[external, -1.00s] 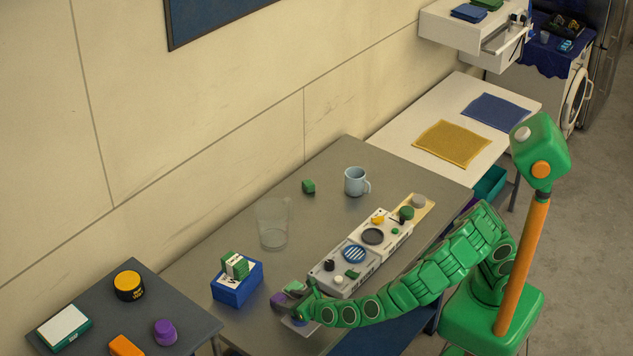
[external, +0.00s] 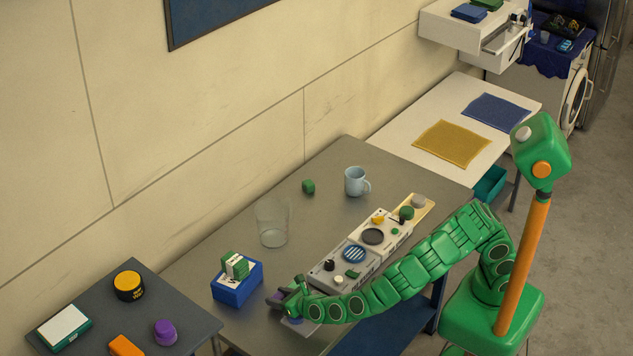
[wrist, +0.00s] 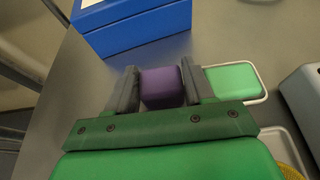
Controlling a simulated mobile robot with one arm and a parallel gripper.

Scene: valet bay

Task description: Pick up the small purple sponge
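The small purple sponge (wrist: 162,86) sits between the two fingers of my gripper (wrist: 162,84) in the wrist view. A finger lies close against each side of it, and the gripper looks shut on it. In the external view my gripper (external: 285,298) is low over the front of the grey table, just right of the blue box. The sponge is hard to make out there. I cannot tell whether it is clear of the surface below.
A light green block (wrist: 232,80) in a white-rimmed holder is right beside my right finger. The blue box (external: 237,281) with green-and-white items stands just ahead. A clear glass (external: 272,224), a light-blue mug (external: 356,181) and a panel with knobs (external: 345,268) are farther along.

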